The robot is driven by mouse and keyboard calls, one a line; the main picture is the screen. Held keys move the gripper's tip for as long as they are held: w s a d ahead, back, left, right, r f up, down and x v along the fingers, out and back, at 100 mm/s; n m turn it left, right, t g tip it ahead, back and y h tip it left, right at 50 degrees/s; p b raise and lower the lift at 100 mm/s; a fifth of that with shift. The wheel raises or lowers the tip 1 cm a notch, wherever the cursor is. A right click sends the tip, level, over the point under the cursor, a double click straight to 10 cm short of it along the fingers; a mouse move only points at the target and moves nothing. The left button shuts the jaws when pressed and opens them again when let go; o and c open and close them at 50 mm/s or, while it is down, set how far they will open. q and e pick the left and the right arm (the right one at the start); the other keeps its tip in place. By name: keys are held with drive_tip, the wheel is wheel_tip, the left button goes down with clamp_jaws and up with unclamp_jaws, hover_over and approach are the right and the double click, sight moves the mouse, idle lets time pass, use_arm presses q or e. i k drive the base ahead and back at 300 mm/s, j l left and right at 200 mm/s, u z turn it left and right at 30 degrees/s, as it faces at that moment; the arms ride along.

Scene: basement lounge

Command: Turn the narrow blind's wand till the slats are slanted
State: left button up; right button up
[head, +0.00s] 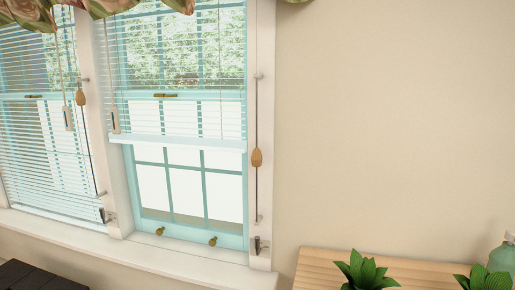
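Two white blinds hang in a turquoise-framed window. The right blind (175,92) is partly raised, its bottom rail (180,141) about mid-window. The left blind (35,150) hangs nearly to the sill and is cut off by the picture's left edge, so I cannot compare their widths. Both have slats that look about level, with the outside showing between them. A thin line with a pale handle (115,121) hangs at the right blind's left side. A similar pale handle (68,118) hangs at the left blind's right side. Neither gripper is in view.
Dark cords with wooden knobs run down the frame, one at the right (257,158) and one between the blinds (80,98). A white sill (160,258) juts out below. A wooden surface (318,268) with green plants (365,270) stands at lower right. The right wall is bare.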

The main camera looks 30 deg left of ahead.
sight(114, 111)
drive_tip(key=u, duration=1.8)
